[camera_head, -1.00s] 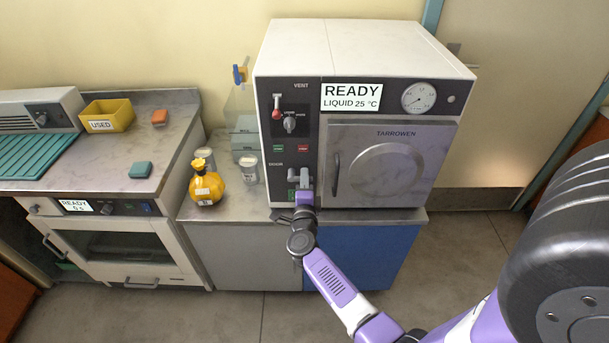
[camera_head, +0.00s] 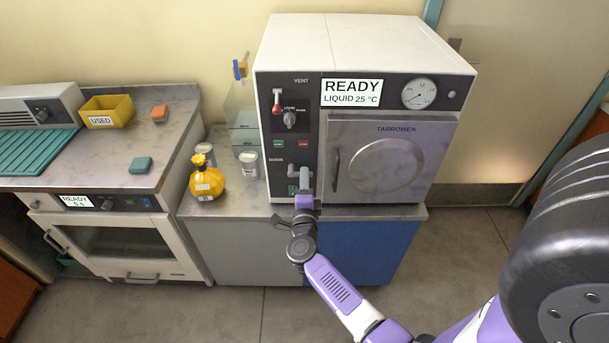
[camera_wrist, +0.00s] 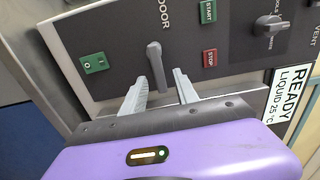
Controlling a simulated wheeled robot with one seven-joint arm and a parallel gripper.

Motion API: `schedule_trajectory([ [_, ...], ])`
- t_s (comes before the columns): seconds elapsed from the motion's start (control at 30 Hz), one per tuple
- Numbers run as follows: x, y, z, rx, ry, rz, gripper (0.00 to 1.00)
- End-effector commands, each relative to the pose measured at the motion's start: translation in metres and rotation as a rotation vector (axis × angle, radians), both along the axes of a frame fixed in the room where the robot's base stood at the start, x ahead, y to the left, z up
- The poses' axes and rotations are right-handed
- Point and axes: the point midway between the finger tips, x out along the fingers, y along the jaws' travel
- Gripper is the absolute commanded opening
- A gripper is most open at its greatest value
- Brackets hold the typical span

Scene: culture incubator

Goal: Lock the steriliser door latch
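The steriliser (camera_head: 330,60) stands on the counter with its door (camera_head: 388,165) shut. The grey door latch lever (camera_wrist: 154,58) is on the dark control panel beside the "DOOR" label. In the wrist view it runs from its pivot down the picture, which is sideways to the right on the panel. My gripper (camera_wrist: 161,78) is open, with one finger on each side of the lever's free end and gaps visible at both sides. In the head view my gripper (camera_head: 304,182) is at the lever, below the green and red buttons, and partly hides it.
A green indicator (camera_wrist: 95,63) is near the lever. The door handle (camera_head: 336,170) is to the right. A yellow flask (camera_head: 206,182) and a white jar (camera_head: 249,165) stand on the counter (camera_head: 235,205) to the left. The display (camera_head: 351,92) reads "READY LIQUID 25 °C".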

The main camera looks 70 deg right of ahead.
Motion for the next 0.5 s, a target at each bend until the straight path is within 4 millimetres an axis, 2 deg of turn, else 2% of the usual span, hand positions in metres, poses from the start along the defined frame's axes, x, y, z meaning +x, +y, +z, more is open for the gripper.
schedule_trajectory([
  [0.03, -0.004, 0.01, -0.001, -0.001, 0.002, 0.002, 0.36],
  [0.2, -0.013, 0.033, -0.001, 0.0, 0.001, 0.002, 0.36],
  [0.33, -0.017, 0.043, -0.001, 0.0, 0.001, 0.002, 0.36],
  [0.5, -0.019, 0.047, 0.0, -0.001, 0.001, 0.0, 0.36],
])
